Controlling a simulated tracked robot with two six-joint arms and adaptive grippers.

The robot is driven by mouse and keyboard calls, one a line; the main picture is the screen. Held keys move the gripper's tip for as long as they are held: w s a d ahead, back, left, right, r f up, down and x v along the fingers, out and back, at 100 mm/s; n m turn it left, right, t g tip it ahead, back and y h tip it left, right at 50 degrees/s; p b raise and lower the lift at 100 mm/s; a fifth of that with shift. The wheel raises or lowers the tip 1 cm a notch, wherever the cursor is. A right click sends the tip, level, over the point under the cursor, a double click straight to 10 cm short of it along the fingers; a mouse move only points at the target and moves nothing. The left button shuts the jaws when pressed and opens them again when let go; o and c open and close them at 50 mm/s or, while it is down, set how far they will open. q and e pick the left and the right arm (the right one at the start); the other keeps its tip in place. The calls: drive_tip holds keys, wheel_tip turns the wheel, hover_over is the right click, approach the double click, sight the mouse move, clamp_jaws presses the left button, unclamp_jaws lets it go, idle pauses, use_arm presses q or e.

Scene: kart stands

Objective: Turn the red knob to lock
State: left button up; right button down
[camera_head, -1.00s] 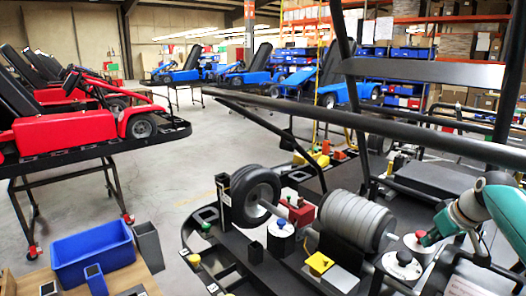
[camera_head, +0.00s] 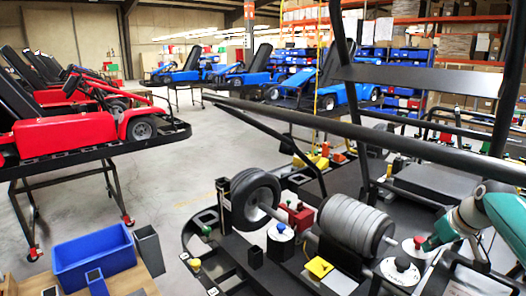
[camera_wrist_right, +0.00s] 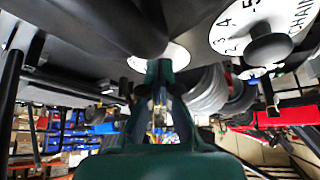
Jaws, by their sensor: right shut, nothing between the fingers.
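The red knob (camera_head: 419,241) stands on a round white dial plate at the lower right of the head view. My right gripper (camera_head: 431,245) is shut and empty, its fingertips close beside the knob on its right; I cannot tell whether they touch. In the right wrist view my closed fingers (camera_wrist_right: 160,75) point up at a white dial plate (camera_wrist_right: 172,54). The red knob itself is not visible there, perhaps hidden by the fingers. My left gripper is not in view.
A black round knob on a white dial (camera_head: 400,269) stands just in front of the red one; a numbered dial (camera_wrist_right: 232,30) shows in the wrist view. A black tube (camera_head: 380,140) crosses above.

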drive_tip(key=shift+d, duration=0.1)
drive_tip(key=shift+s+f, duration=0.1)
drive_tip(key=shift+s, duration=0.3)
wheel_tip(320, 180, up, 6)
drive_tip(key=p, duration=0.6)
